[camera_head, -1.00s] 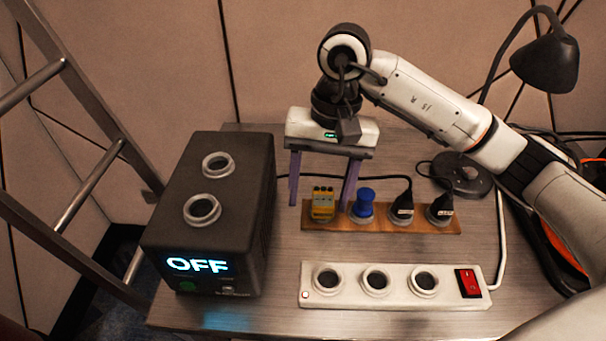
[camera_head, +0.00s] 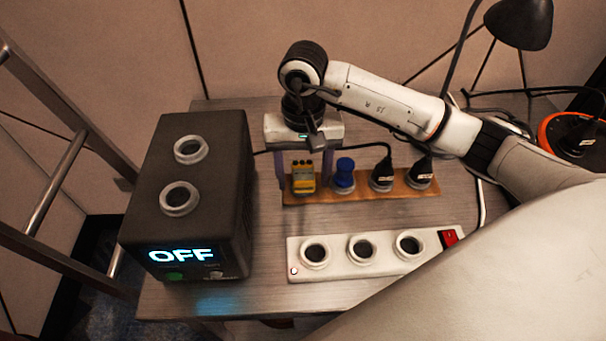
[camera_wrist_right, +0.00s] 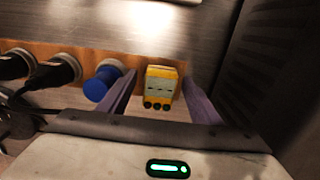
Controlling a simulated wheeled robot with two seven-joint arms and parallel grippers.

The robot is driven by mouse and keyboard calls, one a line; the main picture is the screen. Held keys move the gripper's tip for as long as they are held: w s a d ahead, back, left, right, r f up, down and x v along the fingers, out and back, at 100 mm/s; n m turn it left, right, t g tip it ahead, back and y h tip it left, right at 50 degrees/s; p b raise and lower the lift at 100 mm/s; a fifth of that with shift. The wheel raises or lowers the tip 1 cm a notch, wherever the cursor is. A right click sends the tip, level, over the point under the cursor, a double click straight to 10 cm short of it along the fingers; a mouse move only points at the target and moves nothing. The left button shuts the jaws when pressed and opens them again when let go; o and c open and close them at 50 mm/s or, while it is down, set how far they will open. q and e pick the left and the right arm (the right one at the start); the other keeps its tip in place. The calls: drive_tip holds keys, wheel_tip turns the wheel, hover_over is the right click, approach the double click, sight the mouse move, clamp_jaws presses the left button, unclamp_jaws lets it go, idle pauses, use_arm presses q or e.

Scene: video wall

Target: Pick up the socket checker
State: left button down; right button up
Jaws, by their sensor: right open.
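The socket checker, a small yellow block with dark round pins (camera_head: 303,182), stands at the left end of a wooden strip (camera_head: 365,196) on the table. My right gripper (camera_head: 304,176) is open above and around it, its two purple fingers on either side. In the right wrist view the socket checker (camera_wrist_right: 161,84) sits between the spread fingers (camera_wrist_right: 160,100), with a gap visible on both sides. The blue plug (camera_wrist_right: 102,80) is just outside one finger. My left gripper is not in view.
Beside the checker on the strip stand a blue plug (camera_head: 344,174) and two black plugs (camera_head: 381,176). A white power strip (camera_head: 336,268) lies in front. A black box reading OFF (camera_head: 190,228) stands to the left. A black lamp (camera_head: 519,24) is at the back right.

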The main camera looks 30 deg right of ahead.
drive_tip(key=shift+f, duration=0.1)
drive_tip(key=c, duration=1.2)
drive_tip(key=shift+c, duration=0.4)
